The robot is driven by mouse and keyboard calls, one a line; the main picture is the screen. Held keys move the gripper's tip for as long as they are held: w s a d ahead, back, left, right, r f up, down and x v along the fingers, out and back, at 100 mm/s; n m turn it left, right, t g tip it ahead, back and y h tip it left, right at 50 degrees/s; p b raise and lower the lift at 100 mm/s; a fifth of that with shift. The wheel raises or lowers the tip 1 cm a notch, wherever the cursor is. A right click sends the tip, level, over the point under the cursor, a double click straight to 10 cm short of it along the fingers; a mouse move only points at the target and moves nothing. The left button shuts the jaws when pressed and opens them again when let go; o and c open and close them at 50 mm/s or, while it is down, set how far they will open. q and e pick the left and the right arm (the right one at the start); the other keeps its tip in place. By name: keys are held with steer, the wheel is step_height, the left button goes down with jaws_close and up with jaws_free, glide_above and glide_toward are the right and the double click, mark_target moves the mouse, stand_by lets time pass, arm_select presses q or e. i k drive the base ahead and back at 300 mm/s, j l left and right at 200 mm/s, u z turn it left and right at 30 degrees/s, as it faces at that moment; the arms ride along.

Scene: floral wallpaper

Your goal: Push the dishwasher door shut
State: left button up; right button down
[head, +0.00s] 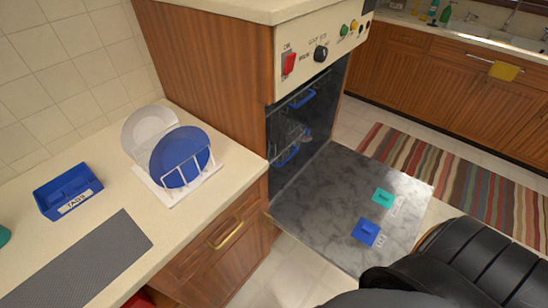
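The dishwasher (312,50) stands in a wooden cabinet in the middle of the head view. Its grey metal door (325,205) is folded down and lies about level, fully open. Wire racks with blue parts (290,145) show inside the dark opening. A blue tag piece (367,233) and a teal one (383,196) lie on the door's inner face, each beside a small white label. A black, ribbed part of my own body covers the lower right and hides the door's near right corner. Neither gripper is in view.
The left counter (110,215) holds a dish rack (178,187) with a white and a blue plate, a blue tray (68,190) and a grey mat (85,262). A drawer handle (226,234) sticks out left of the door. A striped rug (460,175) lies beyond the door.

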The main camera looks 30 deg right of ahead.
mark_target(321, 209)
steer(key=k+l+z, duration=0.1)
steer(key=k+l, duration=0.6)
steer(key=k+l+z, duration=0.15)
steer(key=k+l, duration=0.5)
steer(key=l, duration=0.15)
